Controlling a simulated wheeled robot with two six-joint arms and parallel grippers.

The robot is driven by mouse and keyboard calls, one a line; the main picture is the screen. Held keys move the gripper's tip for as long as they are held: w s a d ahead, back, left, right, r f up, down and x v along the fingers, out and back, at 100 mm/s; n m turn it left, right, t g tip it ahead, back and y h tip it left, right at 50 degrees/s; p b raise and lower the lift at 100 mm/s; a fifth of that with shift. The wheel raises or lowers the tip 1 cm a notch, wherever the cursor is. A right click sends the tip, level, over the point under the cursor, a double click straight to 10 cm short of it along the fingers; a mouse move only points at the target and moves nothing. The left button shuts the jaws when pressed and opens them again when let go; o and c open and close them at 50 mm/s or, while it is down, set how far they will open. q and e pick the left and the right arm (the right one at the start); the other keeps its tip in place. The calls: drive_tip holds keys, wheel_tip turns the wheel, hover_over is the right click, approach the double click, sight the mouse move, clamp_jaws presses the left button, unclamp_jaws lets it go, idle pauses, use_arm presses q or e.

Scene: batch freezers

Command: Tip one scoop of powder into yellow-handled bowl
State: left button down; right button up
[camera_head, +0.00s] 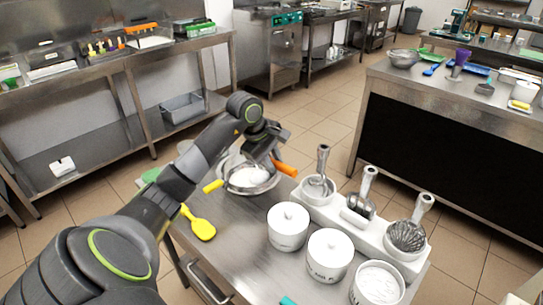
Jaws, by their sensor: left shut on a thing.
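A metal bowl (274,184) with a yellow handle (213,186) on its left side stands on the near steel table. White powder (249,176) shows inside it. My left gripper (270,160) is over the back right of the bowl, pointing down. It is shut on an orange-handled tool (285,168) whose handle sticks out to the right. The working end of this tool is mostly hidden by the gripper and the bowl, so I cannot tell whether it holds powder. An open white tub of powder (378,283) is at the table's front right. My right gripper is not in view.
The table's front middle (245,245) is clear.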

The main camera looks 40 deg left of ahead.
use_arm(q)
drive_tip(key=shift+w+d+r+g, duration=0.15)
drive_tip(key=shift+w+g, duration=0.3)
drive_tip(key=shift+g, duration=0.55)
drive_tip(key=shift+w+g, duration=0.15)
drive_tip(key=shift+g, duration=0.25)
drive_tip(key=r+g+p, duration=0.1)
drive_tip(key=p, duration=0.5)
drive_tip(key=shift+r, duration=0.25)
drive_tip(key=shift+r+p, duration=0.5)
drive_tip(key=shift+p, duration=0.05)
